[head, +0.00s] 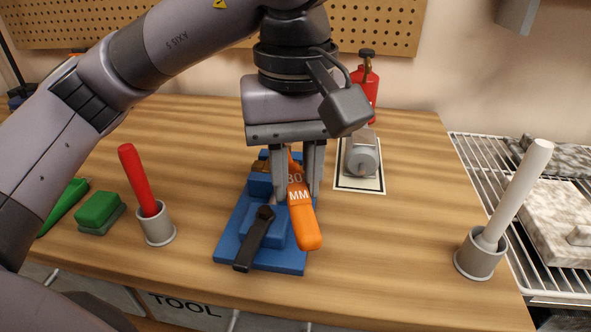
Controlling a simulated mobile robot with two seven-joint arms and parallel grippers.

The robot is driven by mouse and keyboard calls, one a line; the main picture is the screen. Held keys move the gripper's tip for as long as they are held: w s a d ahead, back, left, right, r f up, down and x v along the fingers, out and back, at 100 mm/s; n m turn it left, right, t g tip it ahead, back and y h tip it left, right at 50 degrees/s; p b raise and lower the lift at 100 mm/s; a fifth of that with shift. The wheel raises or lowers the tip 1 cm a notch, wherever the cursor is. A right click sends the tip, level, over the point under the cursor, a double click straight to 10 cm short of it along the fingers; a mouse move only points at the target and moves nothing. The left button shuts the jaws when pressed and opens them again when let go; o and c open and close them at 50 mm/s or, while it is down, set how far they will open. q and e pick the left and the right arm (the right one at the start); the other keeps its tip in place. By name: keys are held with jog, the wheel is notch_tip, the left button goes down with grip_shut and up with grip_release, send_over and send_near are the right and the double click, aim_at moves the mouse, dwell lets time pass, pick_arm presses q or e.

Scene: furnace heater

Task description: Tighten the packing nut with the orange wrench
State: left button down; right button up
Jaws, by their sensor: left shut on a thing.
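The orange wrench (305,222), marked "30 MM", is held between the fingers of my left gripper (293,190). Its handle points toward the front of the bench. My left gripper points straight down over the blue vise fixture (228,238), which has a black lever (254,240) at its front. A small brass-coloured part (261,166) shows at the left behind the fingers. The packing nut and the wrench's head are mostly hidden by the fingers and the fixture, so I cannot tell whether the wrench is on the nut. My right gripper is not in view.
A red stick (135,178) stands in a grey cup at left, beside a green block (97,208). A grey metal part (362,160) and a red cylinder (366,88) stand behind right. A white rod (520,185) stands in a cup near a wire rack (480,150).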

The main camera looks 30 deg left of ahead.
aim_at(309, 233)
pick_arm(q)
jog(key=shift+s+d+b, duration=0.1)
jog(key=shift+s+d, duration=0.6)
jog(key=shift+s, duration=0.25)
jog(key=shift+s+d+b, duration=0.1)
jog(key=shift+s+d, duration=0.55)
jog(key=shift+s, duration=0.25)
jog(key=shift+s+d+b, duration=0.1)
jog(key=shift+s+d, duration=0.6)
jog(key=shift+s, duration=0.25)
